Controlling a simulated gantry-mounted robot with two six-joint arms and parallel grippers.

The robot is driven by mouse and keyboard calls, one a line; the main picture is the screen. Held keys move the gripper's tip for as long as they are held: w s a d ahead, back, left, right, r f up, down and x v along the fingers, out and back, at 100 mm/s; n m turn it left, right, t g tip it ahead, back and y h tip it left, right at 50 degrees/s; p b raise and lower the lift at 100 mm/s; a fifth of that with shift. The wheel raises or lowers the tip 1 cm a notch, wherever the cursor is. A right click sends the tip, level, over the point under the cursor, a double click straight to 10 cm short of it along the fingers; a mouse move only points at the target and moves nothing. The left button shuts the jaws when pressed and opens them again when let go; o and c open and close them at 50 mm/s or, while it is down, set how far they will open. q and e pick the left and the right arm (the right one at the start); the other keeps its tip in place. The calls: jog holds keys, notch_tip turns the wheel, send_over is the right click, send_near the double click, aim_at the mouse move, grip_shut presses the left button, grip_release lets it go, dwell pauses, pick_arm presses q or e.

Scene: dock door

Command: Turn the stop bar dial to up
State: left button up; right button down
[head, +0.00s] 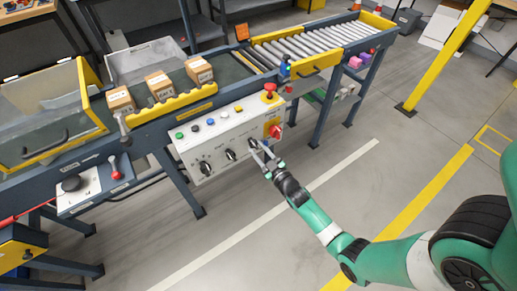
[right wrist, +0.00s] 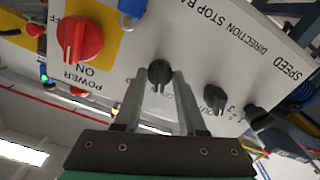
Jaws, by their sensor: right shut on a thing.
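The stop bar dial (head: 253,143) is the rightmost of three black dials on the sloping white control panel (head: 215,150) in the head view. It also shows in the right wrist view (right wrist: 160,70), where the panel appears upside down. My right gripper (head: 262,152) reaches it from the front, its two long grey fingers on either side of the knob. In the right wrist view the right gripper (right wrist: 160,82) is shut on the dial. A pale pointer mark faces the gripper there; the fingers partly hide the lettering around it. My left gripper is not in view.
A red power switch (head: 275,131) on a yellow plate sits close right of the dial. The direction dial (head: 230,155) and speed dial (head: 205,168) are to its left. A red mushroom button (head: 270,88) stands above. Cartons (head: 160,85) rest on the conveyor behind. Floor in front is clear.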

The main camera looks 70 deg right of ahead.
jog(key=m+p, duration=0.2)
jog(key=m, duration=0.3)
jog(key=shift+r, duration=0.1)
jog(key=m, duration=0.5)
jog(key=shift+p, duration=0.35)
jog(key=c, duration=0.9)
grip_release()
jog(key=shift+o, duration=0.2)
